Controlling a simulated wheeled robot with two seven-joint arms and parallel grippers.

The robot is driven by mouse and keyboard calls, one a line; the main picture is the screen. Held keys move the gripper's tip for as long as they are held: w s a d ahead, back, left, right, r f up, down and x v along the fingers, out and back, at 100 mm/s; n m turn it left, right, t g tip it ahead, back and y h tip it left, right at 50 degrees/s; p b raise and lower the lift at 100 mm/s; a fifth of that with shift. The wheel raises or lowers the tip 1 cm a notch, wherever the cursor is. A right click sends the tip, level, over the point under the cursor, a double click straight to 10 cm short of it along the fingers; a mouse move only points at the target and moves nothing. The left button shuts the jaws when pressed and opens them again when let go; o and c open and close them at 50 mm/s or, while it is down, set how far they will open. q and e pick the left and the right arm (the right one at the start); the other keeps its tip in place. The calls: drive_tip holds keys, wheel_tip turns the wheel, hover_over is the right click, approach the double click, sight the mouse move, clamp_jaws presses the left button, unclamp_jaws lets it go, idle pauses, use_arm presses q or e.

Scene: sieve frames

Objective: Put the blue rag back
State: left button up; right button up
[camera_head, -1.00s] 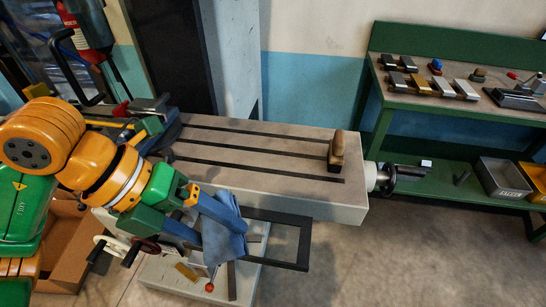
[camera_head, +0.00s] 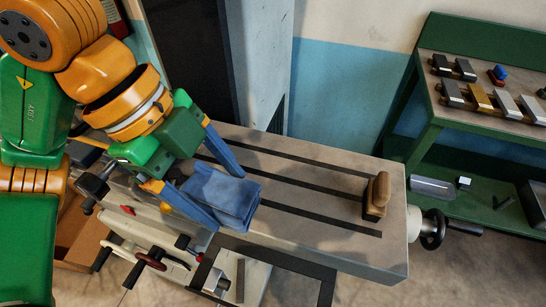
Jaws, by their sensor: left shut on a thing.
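The blue rag (camera_head: 222,195) is a folded, soft cloth in the middle left of the head view. My left gripper (camera_head: 222,188) is shut on it, with one blue finger on the far side and one on the near side. The rag appears over the near left part of the grey slotted machine table (camera_head: 320,222); I cannot tell whether it touches the top. A black rectangular frame (camera_head: 285,262) sits below the table's front edge. My right gripper is not in view.
A wooden-handled brush or block (camera_head: 377,195) stands at the table's right end, near a black crank handle (camera_head: 433,229). A green workbench (camera_head: 432,120) with several metal blocks is at the right. The slotted top between rag and brush is clear.

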use_arm(q)
drive_tip(key=w, duration=0.1)
drive_tip(key=w+d+p, duration=0.1)
drive_tip(key=shift+w+f, duration=0.3)
drive_tip(key=shift+w, duration=0.05)
drive_tip(key=w+d+f+p, duration=0.1)
drive_tip(key=w+d+f, duration=0.1)
drive_tip(key=w+f, duration=0.1)
drive_tip(key=w+d+f+p, duration=0.1)
drive_tip(key=w+d+f, duration=0.1)
drive_tip(key=w, duration=0.1)
drive_tip(key=w+d+f+p, duration=0.1)
drive_tip(key=w+f, duration=0.1)
drive_tip(key=f, duration=0.1)
drive_tip(key=shift+w+d+f, duration=0.3)
drive_tip(key=shift+w+d, duration=0.1)
wheel_tip(320, 180, down, 3)
drive_tip(key=shift+r+p, duration=0.1)
drive_tip(key=shift+p, duration=0.8)
drive_tip(key=shift+f, duration=0.4)
drive_tip(key=o, duration=1)
drive_tip(key=shift+r, duration=0.1)
